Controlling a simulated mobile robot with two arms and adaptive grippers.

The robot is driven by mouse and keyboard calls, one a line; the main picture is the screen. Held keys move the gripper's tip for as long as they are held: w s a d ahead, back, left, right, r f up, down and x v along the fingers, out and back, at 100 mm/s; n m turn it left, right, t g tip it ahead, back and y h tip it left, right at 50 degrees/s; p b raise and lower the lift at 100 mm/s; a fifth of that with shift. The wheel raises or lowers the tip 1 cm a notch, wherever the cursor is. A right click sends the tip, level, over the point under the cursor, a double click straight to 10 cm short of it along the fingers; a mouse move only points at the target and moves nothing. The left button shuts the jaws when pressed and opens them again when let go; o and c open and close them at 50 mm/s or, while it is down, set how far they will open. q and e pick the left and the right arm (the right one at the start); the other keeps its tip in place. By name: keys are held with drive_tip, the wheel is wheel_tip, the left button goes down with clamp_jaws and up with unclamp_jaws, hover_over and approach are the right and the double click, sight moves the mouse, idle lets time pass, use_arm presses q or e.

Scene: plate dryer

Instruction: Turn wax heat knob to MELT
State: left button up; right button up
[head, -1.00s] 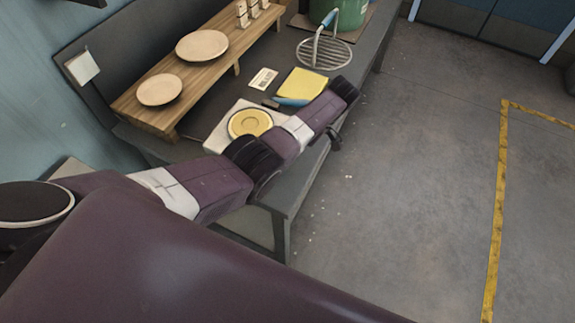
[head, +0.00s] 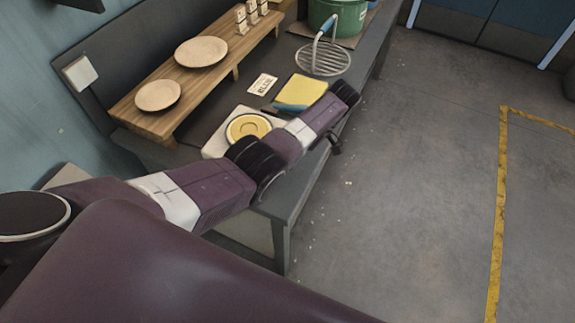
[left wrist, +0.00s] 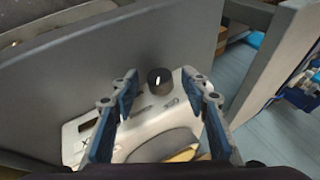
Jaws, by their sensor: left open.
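The wax heater (head: 218,146) is a white box with a round yellow disc (head: 249,127) on top, on the grey bench. My left arm crosses over its right side in the head view and hides part of it. In the left wrist view the white heater (left wrist: 80,128) shows with a dark round knob (left wrist: 154,86) that has a pale mark on it. My left gripper (left wrist: 159,75) is open, its two blue fingers spread to either side of the knob in the picture. I cannot tell whether they touch it. My right gripper is not in view.
A wooden shelf (head: 185,90) with two plates stands at the back of the bench. A yellow cloth (head: 303,88), a small card (head: 262,84), a wire rack (head: 323,63) and a green pot (head: 345,18) are beyond the heater. Floor (head: 420,180) on the right is clear.

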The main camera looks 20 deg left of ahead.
use_arm(q)
drive_tip(key=v, duration=1.2)
